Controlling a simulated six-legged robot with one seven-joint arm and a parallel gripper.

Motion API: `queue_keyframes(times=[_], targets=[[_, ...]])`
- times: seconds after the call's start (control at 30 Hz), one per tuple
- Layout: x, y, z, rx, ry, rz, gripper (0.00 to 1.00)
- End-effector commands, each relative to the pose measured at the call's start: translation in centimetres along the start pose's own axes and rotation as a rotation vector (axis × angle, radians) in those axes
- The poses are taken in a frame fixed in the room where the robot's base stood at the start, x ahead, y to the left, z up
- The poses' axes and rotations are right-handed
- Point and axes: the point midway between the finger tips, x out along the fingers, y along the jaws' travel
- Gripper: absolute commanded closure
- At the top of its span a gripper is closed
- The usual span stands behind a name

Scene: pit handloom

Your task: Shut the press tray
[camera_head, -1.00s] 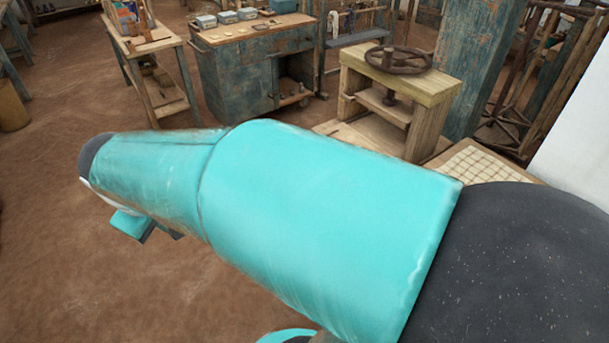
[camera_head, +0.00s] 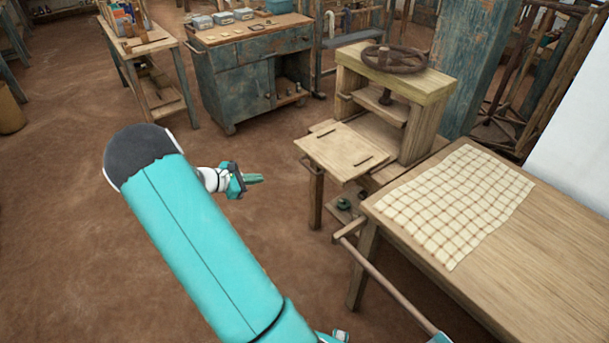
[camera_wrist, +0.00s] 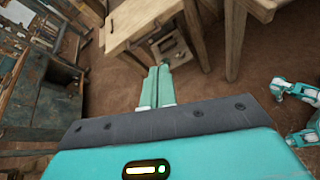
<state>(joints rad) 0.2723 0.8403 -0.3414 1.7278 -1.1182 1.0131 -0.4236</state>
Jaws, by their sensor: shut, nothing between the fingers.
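The press (camera_head: 395,95) is a wooden frame with a dark handwheel (camera_head: 394,59) on top. Its press tray (camera_head: 341,149) is a flat pale board that sticks out well to the left of the frame, so it stands open. My gripper (camera_head: 257,179) is left of the tray and apart from it, with its fingers pointing right toward it. In the wrist view my gripper (camera_wrist: 158,72) has its two teal fingers side by side, shut and empty. A wooden board that looks like the tray (camera_wrist: 132,18) lies beyond the fingertips there.
A wooden table (camera_head: 540,245) with a checked cloth (camera_head: 456,203) stands at the right, close to the press. A wooden rod (camera_head: 385,285) runs along its near side. A blue cabinet (camera_head: 255,75) and a wooden stand (camera_head: 150,65) are behind.

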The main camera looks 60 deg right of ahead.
Motion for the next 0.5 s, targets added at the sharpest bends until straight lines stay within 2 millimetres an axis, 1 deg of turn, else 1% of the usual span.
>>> queue_keyframes(times=[0.03, 0.1, 0.2, 0.3, 0.4, 0.5], targets=[[2.2, 0.0, -1.1, -0.060, -0.048, 0.011, 1.00], [4.7, 0.2, -2.1, -0.138, -0.107, 0.033, 1.00], [7.4, 0.3, -3.4, -0.233, -0.172, 0.059, 1.00], [9.2, 0.2, -4.1, -0.293, -0.213, 0.076, 1.00], [10.0, 0.3, -4.5, -0.323, -0.231, 0.086, 1.00], [10.7, 0.3, -4.4, -0.329, -0.235, 0.087, 1.00]])
